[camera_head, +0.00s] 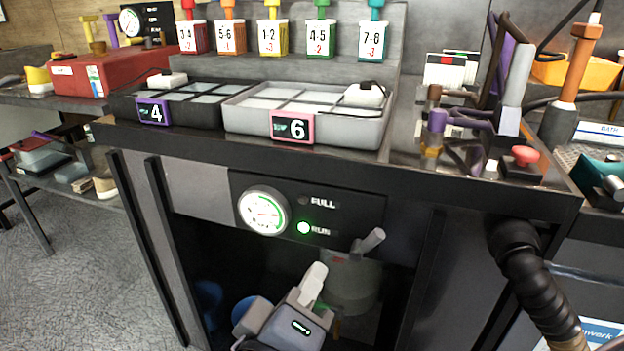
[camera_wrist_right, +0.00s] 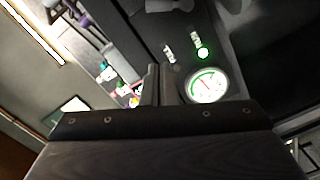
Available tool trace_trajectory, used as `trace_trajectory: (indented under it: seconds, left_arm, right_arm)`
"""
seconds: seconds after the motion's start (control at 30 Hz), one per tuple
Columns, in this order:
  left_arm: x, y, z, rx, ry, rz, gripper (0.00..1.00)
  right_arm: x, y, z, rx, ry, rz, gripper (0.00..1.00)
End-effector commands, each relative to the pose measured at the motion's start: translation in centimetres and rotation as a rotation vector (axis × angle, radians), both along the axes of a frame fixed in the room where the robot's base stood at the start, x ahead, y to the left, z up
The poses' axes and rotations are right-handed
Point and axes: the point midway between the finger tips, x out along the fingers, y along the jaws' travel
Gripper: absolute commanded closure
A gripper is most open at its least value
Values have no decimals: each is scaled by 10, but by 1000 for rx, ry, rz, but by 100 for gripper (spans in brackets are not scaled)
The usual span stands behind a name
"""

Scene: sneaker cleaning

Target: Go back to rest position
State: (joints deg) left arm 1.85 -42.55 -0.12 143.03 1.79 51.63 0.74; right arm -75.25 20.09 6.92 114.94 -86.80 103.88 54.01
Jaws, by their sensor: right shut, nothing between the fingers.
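My right gripper (camera_head: 315,272) is low in the middle of the head view, in front of the dark open bay of the workbench (camera_head: 440,270). Its light grey fingers are together and point up; nothing is held between them. In the right wrist view the two dark fingers (camera_wrist_right: 160,75) stand close together in the middle, beside the round gauge (camera_wrist_right: 208,85). My left gripper is in neither view.
A grey canister (camera_head: 352,285) stands inside the bay behind my right gripper. The gauge (camera_head: 264,211) and a lit green RUN lamp (camera_head: 304,228) are above it. Trays numbered 4 (camera_head: 125,103) and 6 (camera_head: 372,128) sit on the bench top. A black hose (camera_head: 540,295) hangs at right.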

Motion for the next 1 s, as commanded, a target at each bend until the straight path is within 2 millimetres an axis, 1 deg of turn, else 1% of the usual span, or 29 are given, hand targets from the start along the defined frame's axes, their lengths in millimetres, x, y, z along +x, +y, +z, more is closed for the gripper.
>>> trace_trajectory:
  seconds: [0.07,0.13,0.17,0.2,0.27,0.3,0.33,0.37,0.4,0.47,0.5,0.6,0.7,0.83,1.0]
  left_arm:
    - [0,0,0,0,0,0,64]
    - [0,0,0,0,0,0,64]
    - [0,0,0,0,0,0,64]
    - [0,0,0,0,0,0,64]
    - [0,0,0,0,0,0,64]
    - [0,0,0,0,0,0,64]
    - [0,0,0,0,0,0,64]
    - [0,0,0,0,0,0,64]
    - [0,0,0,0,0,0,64]
    - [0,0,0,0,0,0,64]
    - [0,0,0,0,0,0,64]
    - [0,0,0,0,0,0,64]
    - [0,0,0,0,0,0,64]
    - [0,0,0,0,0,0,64]
    - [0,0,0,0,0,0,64]
  right_arm:
    - [8,-16,-6,4,51,-33,100]
    - [19,-42,-19,13,145,-84,100]
    - [23,-56,-27,23,202,-112,100]
    - [28,-79,-41,40,289,-151,100]
    - [31,-117,-65,88,441,-213,100]
    - [28,-142,-84,137,551,-250,100]
    - [23,-160,-98,183,633,-274,100]
    - [16,-176,-113,241,715,-295,100]
    - [3,-195,-133,330,817,-317,100]
    - [-17,-212,-157,480,937,-330,100]
    - [-30,-218,-169,583,993,-328,100]
    - [-53,-221,-187,817,1057,-310,100]
    - [-65,-218,-194,1007,1053,-284,100]
    - [-72,-213,-196,1209,994,-252,100]
    - [-72,-211,-192,1420,856,-217,100]
